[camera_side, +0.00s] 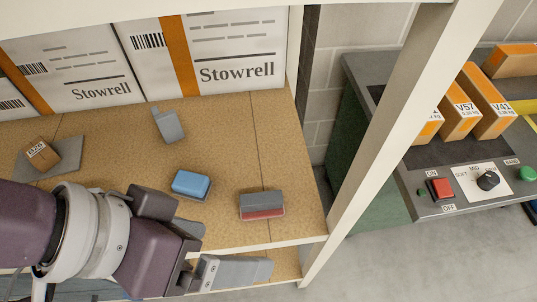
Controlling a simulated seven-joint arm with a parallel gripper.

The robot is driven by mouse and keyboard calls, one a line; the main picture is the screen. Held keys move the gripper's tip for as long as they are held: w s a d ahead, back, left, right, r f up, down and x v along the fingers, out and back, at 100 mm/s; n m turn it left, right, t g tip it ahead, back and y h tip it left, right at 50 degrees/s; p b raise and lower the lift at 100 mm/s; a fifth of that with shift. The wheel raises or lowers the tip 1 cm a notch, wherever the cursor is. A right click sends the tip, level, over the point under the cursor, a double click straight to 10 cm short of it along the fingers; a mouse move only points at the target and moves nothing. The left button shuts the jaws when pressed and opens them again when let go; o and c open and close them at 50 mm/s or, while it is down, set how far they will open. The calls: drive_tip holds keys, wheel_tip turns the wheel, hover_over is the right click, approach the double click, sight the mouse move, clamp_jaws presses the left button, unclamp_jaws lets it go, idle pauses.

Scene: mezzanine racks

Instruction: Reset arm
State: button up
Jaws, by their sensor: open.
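My gripper (222,252) reaches in from the lower left, at the front edge of the shelf board (110,150). It is open, and no object shows between its fingers. One pale finger lies low along the front edge; the other is largely hidden behind the gripper body. A blue block (190,182) on a grey base lies on the board just above the gripper in the picture, apart from it. A grey and red block (262,204) lies to the right, near the front edge.
A grey upright object (168,124) stands mid-shelf. A small brown box (42,154) sits on a grey plate (68,158) at left. White cartons (235,50) line the back. A white post (385,140) stands right, before a bench with orange boxes (463,108) and a red button (440,188).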

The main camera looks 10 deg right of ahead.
drive_tip(key=w+a+r+n+t+y, duration=0.1)
drive_tip(key=w+a+r+t+y, duration=0.2)
drive_tip(key=a, duration=0.5)
drive_tip(key=w+a+r+n, duration=0.1)
drive_tip(key=w+a+r, duration=0.25)
drive_tip(key=a, duration=0.35)
drive_tip(key=s+a+r+n+t+y, duration=0.1)
drive_tip(key=a+r+n+y, duration=0.2)
drive_tip(key=a, duration=1.2)
drive_tip(key=s+a+n, duration=0.2)
drive_tip(key=s+a, duration=0.5)
drive_tip(key=shift+s+a+y, duration=0.25)
drive_tip(key=shift+a+y, duration=0.05)
drive_tip(key=shift+y, duration=0.1)
